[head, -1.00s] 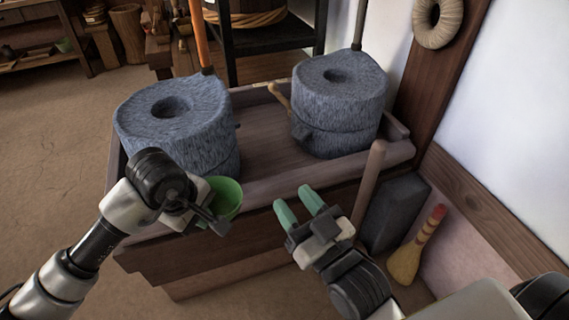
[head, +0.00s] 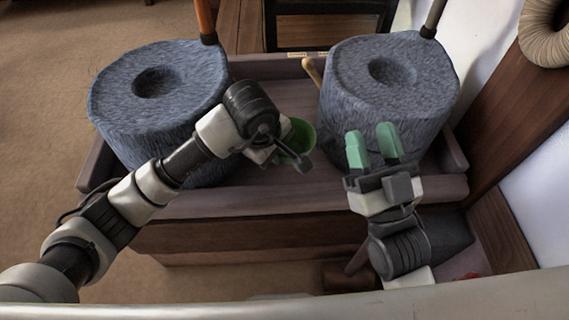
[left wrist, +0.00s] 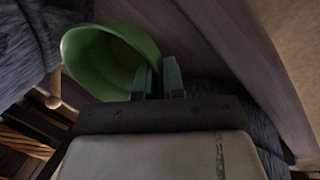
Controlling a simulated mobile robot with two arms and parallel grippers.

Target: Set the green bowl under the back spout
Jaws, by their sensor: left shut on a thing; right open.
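My left gripper (head: 277,150) is shut on the rim of the green bowl (head: 300,137). It holds the bowl over the wooden trough (head: 300,201), in the gap between the two stone querns. In the left wrist view the bowl (left wrist: 108,62) is tilted in the picture, and its inside looks empty. The left quern (head: 150,105) is partly behind my left arm. The right quern (head: 390,90) stands behind my right gripper (head: 370,140), which is open and empty. I cannot make out either quern's spout now. Whether the bowl touches the trough floor is unclear.
A pale wooden stick (head: 312,70) leans beside the right quern. An orange pole (head: 204,20) and a grey pole (head: 434,17) rise behind the querns. A dark wooden frame (head: 332,30) stands behind the trough. The wall is close on the right; open floor (head: 50,130) lies left.

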